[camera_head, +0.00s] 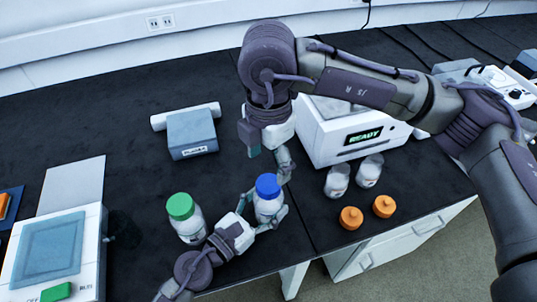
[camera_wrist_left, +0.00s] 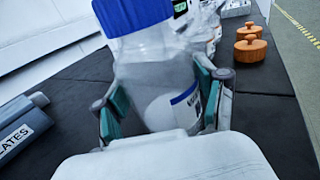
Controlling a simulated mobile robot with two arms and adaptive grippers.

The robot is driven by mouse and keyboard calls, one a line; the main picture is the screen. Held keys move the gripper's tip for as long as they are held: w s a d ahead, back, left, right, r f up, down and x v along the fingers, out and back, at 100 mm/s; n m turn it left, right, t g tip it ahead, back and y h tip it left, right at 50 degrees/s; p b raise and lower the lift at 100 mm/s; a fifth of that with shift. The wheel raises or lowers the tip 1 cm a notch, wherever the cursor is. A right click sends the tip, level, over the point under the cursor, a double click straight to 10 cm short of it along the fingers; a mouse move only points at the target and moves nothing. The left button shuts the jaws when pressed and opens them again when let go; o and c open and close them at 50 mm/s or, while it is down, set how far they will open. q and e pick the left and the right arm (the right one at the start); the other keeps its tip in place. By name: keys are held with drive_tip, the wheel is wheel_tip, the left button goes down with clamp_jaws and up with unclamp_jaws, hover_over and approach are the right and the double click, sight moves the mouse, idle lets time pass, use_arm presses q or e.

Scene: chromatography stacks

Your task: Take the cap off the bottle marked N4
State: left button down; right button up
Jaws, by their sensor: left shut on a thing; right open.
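A clear bottle with white contents (camera_head: 268,206) stands near the table's front edge, its blue cap (camera_head: 268,185) on. My left gripper (camera_head: 263,211) is shut around its body. In the left wrist view the bottle (camera_wrist_left: 160,85) is between both finger pads, with the blue cap (camera_wrist_left: 133,14) above. Its label is partly covered, and I cannot read a marking. My right gripper (camera_head: 270,160) is open and empty, pointing down just above and behind the blue cap, apart from it. A second bottle (camera_head: 190,228) with a green cap (camera_head: 180,206) stands to the left.
Two clear bottles without caps (camera_head: 337,181) (camera_head: 369,171) and two orange caps (camera_head: 351,217) (camera_head: 384,206) are to the right. A white device reading READY (camera_head: 330,140) stands behind them. A grey-blue box (camera_head: 192,133) is at the back left, a white instrument (camera_head: 60,255) front left.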

sight(268, 183)
wheel_tip(268, 183, down, 7)
drive_tip(key=shift+f, duration=0.15)
idle(0.4)
